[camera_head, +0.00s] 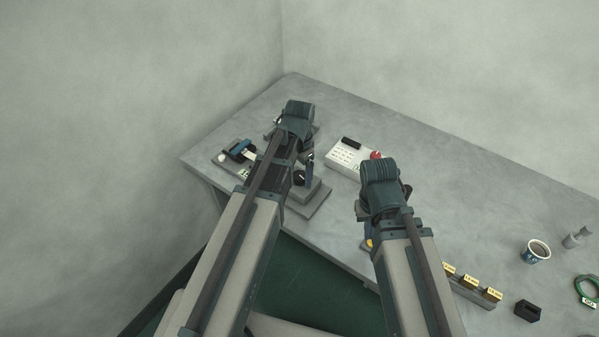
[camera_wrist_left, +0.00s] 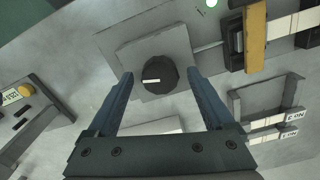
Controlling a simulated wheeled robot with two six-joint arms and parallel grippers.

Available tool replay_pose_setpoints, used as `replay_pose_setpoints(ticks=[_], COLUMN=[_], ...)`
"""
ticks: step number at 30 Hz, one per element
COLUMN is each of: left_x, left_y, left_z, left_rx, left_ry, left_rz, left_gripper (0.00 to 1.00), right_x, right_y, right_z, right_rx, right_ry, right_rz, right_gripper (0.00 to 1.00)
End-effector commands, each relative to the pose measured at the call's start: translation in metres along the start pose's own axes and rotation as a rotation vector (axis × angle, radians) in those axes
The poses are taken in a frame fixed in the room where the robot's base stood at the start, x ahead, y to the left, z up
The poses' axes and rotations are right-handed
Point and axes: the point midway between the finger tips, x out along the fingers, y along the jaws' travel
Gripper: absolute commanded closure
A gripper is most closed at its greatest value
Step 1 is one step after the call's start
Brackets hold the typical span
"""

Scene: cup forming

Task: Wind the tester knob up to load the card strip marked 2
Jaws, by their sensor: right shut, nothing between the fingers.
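The tester knob (camera_wrist_left: 160,75) is black with a white mark and sits on a grey block (camera_wrist_left: 125,52) in the left wrist view. It also shows in the head view (camera_head: 299,178). My left gripper (camera_wrist_left: 160,71) is open, with one finger on each side of the knob and visible gaps between. A rod runs from the block to a clamp with a yellow bar (camera_wrist_left: 255,38); a pale strip (camera_wrist_left: 285,27) extends from it, its number unreadable.
A white instruction panel (camera_head: 345,157) with a red knob (camera_head: 376,155) stands behind the grippers. A blue-and-black fixture (camera_head: 238,150) is at the left. A cup (camera_head: 536,251), a black block (camera_head: 528,310) and a green ring (camera_head: 588,290) are at the right. The back right tabletop is clear.

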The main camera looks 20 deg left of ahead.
Motion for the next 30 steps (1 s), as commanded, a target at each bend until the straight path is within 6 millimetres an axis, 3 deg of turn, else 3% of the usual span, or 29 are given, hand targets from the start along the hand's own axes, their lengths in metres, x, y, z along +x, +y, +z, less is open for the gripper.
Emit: replay_pose_setpoints(ticks=[14, 30], left_x=[-0.012, -0.087], left_y=[0.0, 0.0], left_z=[0.0, 0.0], left_rx=[0.0, 0.0], left_ry=[0.0, 0.0], left_rz=[0.0, 0.0], left_gripper=[0.14, 0.14], right_x=[-0.012, -0.086], right_y=[0.001, 0.008], right_z=[0.001, 0.005], right_rx=[0.0, 0.0], right_ry=[0.0, 0.0], right_rz=[0.0, 0.0], right_gripper=[1.0, 1.0])
